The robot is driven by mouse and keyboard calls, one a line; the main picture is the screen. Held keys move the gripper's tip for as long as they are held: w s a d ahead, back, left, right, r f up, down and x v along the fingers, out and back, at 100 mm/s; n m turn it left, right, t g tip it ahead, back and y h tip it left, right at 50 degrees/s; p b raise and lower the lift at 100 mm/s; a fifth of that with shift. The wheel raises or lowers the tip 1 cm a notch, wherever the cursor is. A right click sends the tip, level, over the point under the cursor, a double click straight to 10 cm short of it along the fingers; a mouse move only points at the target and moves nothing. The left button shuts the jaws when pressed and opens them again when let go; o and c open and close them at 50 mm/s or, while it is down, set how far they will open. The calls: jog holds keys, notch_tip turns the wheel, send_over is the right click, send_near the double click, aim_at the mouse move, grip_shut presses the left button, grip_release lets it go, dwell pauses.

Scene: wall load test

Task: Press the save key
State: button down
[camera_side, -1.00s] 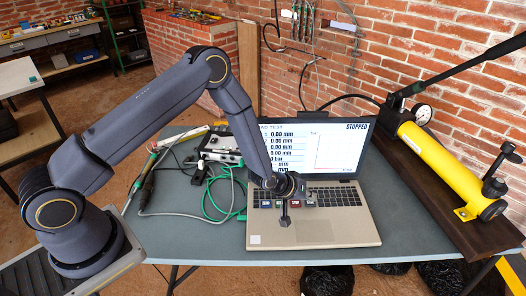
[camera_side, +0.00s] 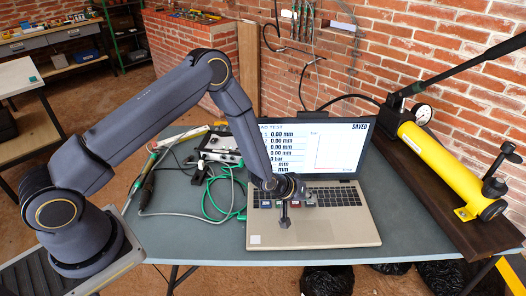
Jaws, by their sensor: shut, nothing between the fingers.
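A laptop (camera_side: 345,232) stands open on the grey-green table. Its screen (camera_side: 340,150) shows several readings at 0.00 mm, an empty plot and the word SAVED at the top right. A row of small coloured keys (camera_side: 309,203) lies along the front of the keyboard; their labels are too small to read.
A yellow hand pump (camera_side: 440,165) with a gauge (camera_side: 422,113) and long black lever stands on a dark beam at the right. Cables and a grey device (camera_side: 220,145) lie left of the laptop. The table's front left (camera_side: 195,240) is clear.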

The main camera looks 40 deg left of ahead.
jog(key=shift+r, duration=0.75)
jog(key=shift+r, duration=2.5)
